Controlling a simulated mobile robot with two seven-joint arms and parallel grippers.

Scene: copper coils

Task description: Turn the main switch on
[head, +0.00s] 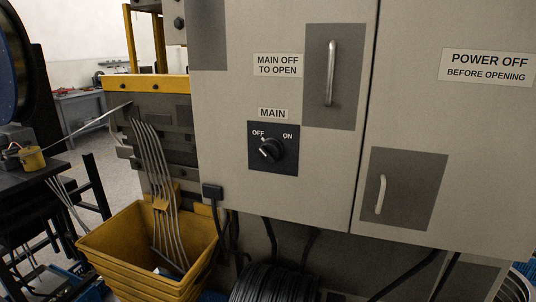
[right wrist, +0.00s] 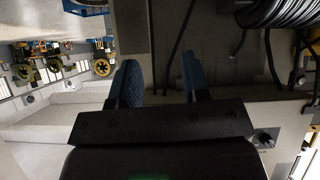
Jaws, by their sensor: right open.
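The main switch (head: 270,150) is a black rotary knob on a dark square plate, on the front of a grey cabinet (head: 225,120). OFF is printed at its upper left and ON at its upper right, under a MAIN label (head: 272,113). The knob's pale mark appears to point toward OFF. Neither gripper shows in the head view. In the right wrist view my right gripper (right wrist: 158,63) has its two blue fingers apart with nothing between them. A small dark knob, apparently the switch (right wrist: 265,140), shows at the lower right there, off to the side of the fingers.
Two door handles (head: 331,73) (head: 381,194) stick out from the cabinet doors. Stacked yellow bins (head: 150,250) holding bent metal rods stand at the lower left. A black cable coil (head: 275,284) lies below the cabinet. The space directly before the switch looks clear.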

